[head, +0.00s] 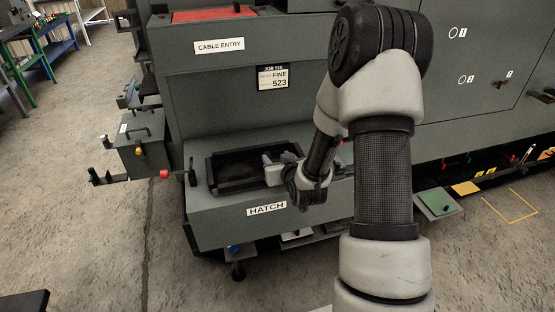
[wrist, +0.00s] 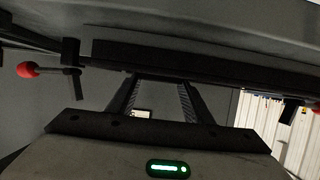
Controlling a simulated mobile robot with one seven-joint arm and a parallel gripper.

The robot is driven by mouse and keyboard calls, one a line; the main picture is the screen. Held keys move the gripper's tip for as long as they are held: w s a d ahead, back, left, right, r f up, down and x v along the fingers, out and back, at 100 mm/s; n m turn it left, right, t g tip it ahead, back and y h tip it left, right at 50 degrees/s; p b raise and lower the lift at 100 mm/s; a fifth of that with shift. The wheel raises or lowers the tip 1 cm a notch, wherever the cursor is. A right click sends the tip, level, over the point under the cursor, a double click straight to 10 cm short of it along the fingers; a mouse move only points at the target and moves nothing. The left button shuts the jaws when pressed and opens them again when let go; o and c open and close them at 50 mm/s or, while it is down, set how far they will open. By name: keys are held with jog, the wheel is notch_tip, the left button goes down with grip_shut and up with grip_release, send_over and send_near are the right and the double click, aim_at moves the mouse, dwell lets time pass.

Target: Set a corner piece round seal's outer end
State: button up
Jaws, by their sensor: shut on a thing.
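The hatch opening (head: 211,176) has a raised black frame round a dark inside, on the sloped grey front above the HATCH label (head: 266,208). My gripper (head: 269,168) is at the right part of this opening, with its fingers pointing left over it. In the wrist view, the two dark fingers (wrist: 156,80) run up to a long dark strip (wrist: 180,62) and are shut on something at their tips. The held piece is too dark and hidden for its shape to show. I cannot make out the seal's outer end or whether the piece touches it.
A red-knobbed lever (head: 164,173) stands left of the hatch, and its red knob also shows in the wrist view (wrist: 27,70). A grey box (head: 143,145) is mounted farther left. The CABLE ENTRY panel (head: 219,46) is above. Open floor lies at the left.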

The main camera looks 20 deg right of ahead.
jog(key=shift+f+b, duration=0.6)
jog(key=shift+b, duration=0.05)
jog(key=o, duration=1)
jog(key=shift+r, duration=0.15)
jog(key=shift+r+p, duration=0.25)
jog(key=shift+p, duration=0.25)
jog(key=v, duration=0.3)
jog(key=p+v, duration=0.1)
jog(key=v, duration=0.2)
jog(key=p+v, duration=0.1)
jog(key=v, duration=0.2)
jog(key=shift+s+r, duration=0.2)
jog(key=shift+r, duration=0.3)
jog(key=p, duration=0.4)
jog(key=shift+s+r, duration=0.3)
jog(key=p+v, duration=0.1)
jog(key=p, duration=0.4)
jog(key=shift+s, duration=0.3)
